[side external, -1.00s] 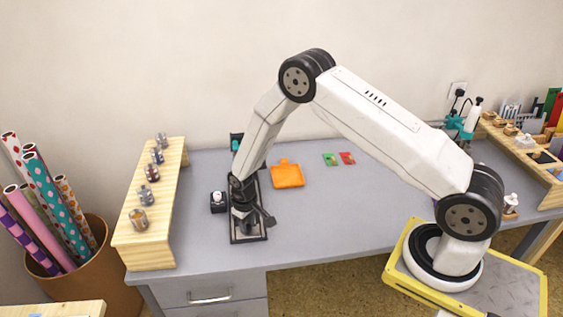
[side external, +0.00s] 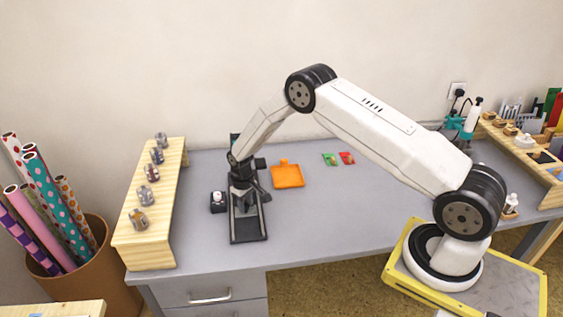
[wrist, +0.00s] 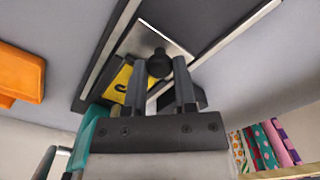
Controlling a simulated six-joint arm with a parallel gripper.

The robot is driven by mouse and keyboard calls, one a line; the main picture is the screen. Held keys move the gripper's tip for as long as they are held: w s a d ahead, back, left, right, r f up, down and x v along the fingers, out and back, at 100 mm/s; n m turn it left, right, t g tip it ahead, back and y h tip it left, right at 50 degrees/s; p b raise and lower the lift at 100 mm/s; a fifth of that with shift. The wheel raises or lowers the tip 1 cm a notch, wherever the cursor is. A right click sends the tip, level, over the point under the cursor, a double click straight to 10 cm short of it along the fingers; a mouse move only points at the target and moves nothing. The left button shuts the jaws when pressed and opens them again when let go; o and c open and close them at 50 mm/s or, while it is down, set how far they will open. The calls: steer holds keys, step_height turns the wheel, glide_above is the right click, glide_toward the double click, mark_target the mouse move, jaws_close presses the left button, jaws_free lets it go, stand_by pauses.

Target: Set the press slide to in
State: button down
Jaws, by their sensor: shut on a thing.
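The press is a long black frame with pale rails (side external: 249,239) on the grey desk, left of the middle; its front end lies bare in the side view. My gripper (side external: 243,207) is low over the back part of this frame. In the wrist view my gripper (wrist: 160,88) has its two fingers on either side of a round black knob (wrist: 159,64), shut on it. The knob stands at a silver slide plate (wrist: 150,40) between the rails. A yellow plate with a black mark (wrist: 121,82) shows beside the left finger. My arm hides the frame's back end in the side view.
An orange tray (side external: 287,177) lies right of the press. A small dark box with a pale top (side external: 218,202) stands close on its left. A wooden shelf with several metal stamps (side external: 150,205) is farther left. The desk right of the press front is clear.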

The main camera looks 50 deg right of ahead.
steer(key=shift+w+d, duration=0.15)
steer(key=shift+w, duration=0.05)
steer(key=shift+c, duration=2.1)
jaws_free()
steer(key=shift+r, duration=0.15)
steer(key=shift+r, duration=3.8)
steer(key=shift+s, duration=0.1)
